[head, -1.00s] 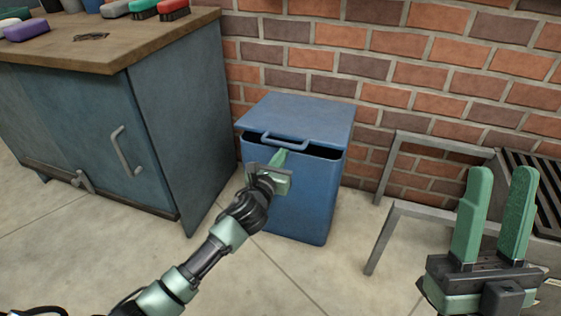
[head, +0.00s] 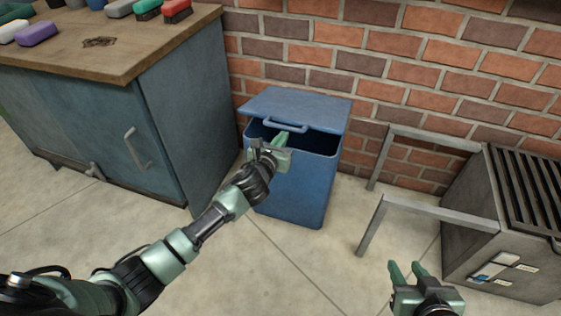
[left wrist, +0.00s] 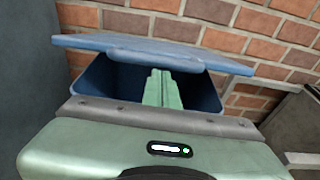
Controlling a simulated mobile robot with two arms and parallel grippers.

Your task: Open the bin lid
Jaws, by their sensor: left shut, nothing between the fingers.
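The blue bin (head: 292,187) stands on the floor against the brick wall. Its blue lid (head: 302,106) is tilted partly up, with a dark gap between it and the front rim. The lid's handle (head: 287,124) is at its front edge. My left gripper (head: 282,138) is shut and empty, its fingertips in the gap just under the handle. In the left wrist view the shut fingers (left wrist: 160,90) reach in below the raised lid (left wrist: 160,50); contact with the lid is unclear. My right gripper (head: 407,271) is open and empty above the floor at the lower right.
A blue cabinet with a wooden top (head: 130,45) stands left of the bin, with several brushes and blocks on it. A grey metal frame (head: 440,212) and a grated grey unit (head: 500,225) stand to the right. Floor in front is clear.

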